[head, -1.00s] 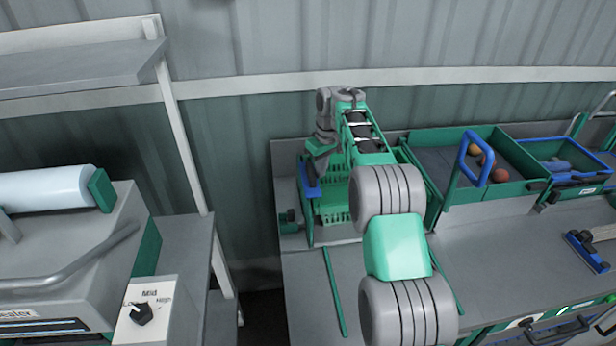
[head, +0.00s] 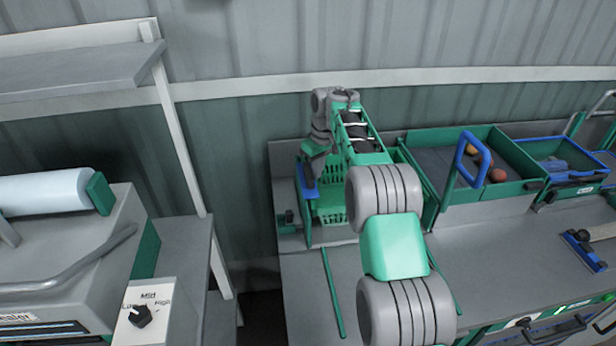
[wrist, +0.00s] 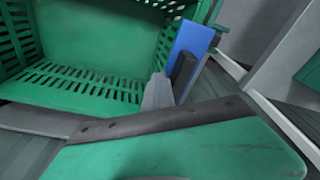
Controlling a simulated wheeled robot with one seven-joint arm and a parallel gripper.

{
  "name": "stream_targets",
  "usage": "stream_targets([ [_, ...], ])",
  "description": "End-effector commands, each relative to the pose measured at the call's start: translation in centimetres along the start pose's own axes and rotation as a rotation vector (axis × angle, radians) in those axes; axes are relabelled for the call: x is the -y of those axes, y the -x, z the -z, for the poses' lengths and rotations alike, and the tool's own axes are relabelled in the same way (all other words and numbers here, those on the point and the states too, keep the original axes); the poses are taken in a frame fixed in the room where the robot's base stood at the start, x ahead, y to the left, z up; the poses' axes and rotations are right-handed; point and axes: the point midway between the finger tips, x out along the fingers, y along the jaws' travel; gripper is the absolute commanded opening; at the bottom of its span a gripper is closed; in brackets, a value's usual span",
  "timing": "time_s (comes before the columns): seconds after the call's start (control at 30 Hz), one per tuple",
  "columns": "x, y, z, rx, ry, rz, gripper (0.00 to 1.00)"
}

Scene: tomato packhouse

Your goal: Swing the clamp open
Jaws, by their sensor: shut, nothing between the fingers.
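A blue flat part (head: 307,188), likely the clamp's lever, stands at the left side of a green slatted crate (head: 332,207) in the head view. In the wrist view the blue part (wrist: 194,44) stands tilted beside the crate's wall (wrist: 172,42). My gripper (head: 312,178) is at the blue part, its fingers shut with nothing between them. In the wrist view the narrow tips of my gripper (wrist: 170,88) overlap the lower end of the blue part. I cannot tell whether they touch it. The clamp's pivot is hidden.
The crate stands on a grey bench (head: 300,270) against the wall. Green bins (head: 505,200) with a blue handle and round produce are to the right. A sealer machine (head: 70,260) and grey shelf (head: 80,70) are at the left. Green strips lie on the bench.

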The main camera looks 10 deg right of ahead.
Motion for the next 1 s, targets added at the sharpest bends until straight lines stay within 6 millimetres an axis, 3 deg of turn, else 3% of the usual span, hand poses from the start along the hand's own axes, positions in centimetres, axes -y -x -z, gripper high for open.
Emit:
stream_targets([
  [0.47, 2.3, 0.6, 1.5, -0.008, 0.025, 0.002, 0.00],
  [0.63, 2.1, 0.8, 1.2, -0.001, 0.023, 0.006, 0.00],
  [1.0, 0.6, 4.0, 0.8, 0.001, 0.009, 0.004, 0.00],
])
